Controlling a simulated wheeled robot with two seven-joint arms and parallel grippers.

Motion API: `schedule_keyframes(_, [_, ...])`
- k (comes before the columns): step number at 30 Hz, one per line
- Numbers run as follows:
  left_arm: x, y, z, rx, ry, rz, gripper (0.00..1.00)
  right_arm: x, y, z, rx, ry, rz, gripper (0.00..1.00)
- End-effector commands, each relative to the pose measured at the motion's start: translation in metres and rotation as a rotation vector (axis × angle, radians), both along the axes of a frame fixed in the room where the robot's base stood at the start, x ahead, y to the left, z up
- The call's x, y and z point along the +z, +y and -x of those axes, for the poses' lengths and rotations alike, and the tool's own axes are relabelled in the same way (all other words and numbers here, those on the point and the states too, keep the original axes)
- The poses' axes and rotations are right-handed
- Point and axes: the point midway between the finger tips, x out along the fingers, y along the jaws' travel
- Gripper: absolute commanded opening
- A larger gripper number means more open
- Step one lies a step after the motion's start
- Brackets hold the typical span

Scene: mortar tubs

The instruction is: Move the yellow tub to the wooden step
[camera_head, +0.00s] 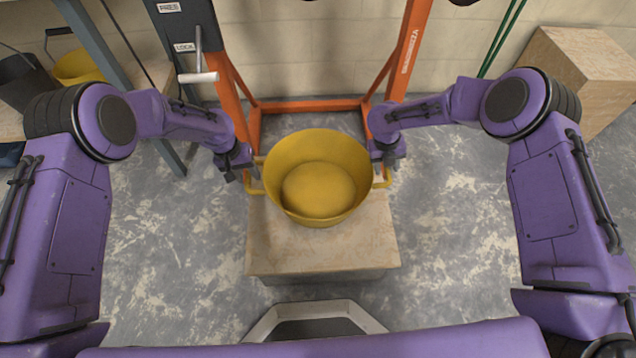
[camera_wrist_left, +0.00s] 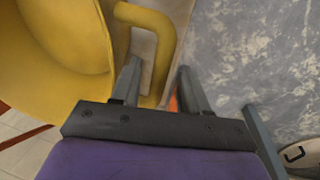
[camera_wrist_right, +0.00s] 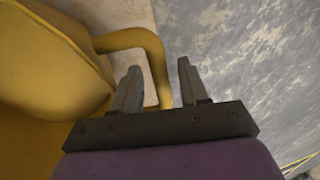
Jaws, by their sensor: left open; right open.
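The yellow tub (camera_head: 318,188) is upright and empty over the far part of a pale wooden step (camera_head: 320,250); its underside is hidden. It has a bar handle on each side. My left gripper (camera_head: 238,174) is at the left handle. In the left wrist view, its open fingers (camera_wrist_left: 158,82) stand on either side of the yellow handle (camera_wrist_left: 160,45). My right gripper (camera_head: 388,160) is at the right handle. In the right wrist view, its open fingers (camera_wrist_right: 158,82) also straddle the handle (camera_wrist_right: 150,45). Neither gripper is closed on it.
An orange frame (camera_head: 310,105) stands behind the tub, near the block wall. A wooden box (camera_head: 580,70) is at the back right. A shelf at the left holds a black bucket (camera_head: 22,82) and another yellow container (camera_head: 78,66). The grey floor is clear on both sides of the step.

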Motion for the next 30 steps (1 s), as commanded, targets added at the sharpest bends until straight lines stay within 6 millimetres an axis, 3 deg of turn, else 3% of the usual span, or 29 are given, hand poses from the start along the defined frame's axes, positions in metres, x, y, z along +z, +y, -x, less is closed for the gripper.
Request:
schedule_keyframes(4, [-0.0113, -0.0027, 0.0002, -0.001, 0.001, 0.0, 0.44, -0.0112, -0.0025, 0.0002, -0.001, 0.0, 0.0, 0.44])
schedule_keyframes(13, [-0.0132, -0.0031, -0.0002, -0.001, 0.0, 0.0, 0.44, -0.0134, -0.0032, 0.0002, -0.001, 0.0, 0.0, 0.44])
schedule_keyframes(14, [-0.0132, -0.0031, -0.0001, -0.001, 0.0, 0.0, 0.38, -0.0134, -0.0032, 0.0002, -0.001, 0.0, 0.0, 0.38])
schedule_keyframes(17, [-0.0132, -0.0031, -0.0001, -0.001, 0.0, 0.0, 0.05, -0.0133, -0.0032, 0.0002, -0.001, 0.0, 0.0, 0.05])
schedule_keyframes(18, [-0.0132, -0.0031, -0.0001, -0.001, 0.0, 0.0, 0.0, -0.0133, -0.0032, 0.0002, -0.001, 0.0, 0.0, 0.0])
schedule_keyframes(30, [-0.0076, -0.003, -0.0005, 0.0, -0.001, 0.0, 0.0, -0.0075, -0.0031, -0.0003, -0.002, -0.001, 0.0, 0.0])
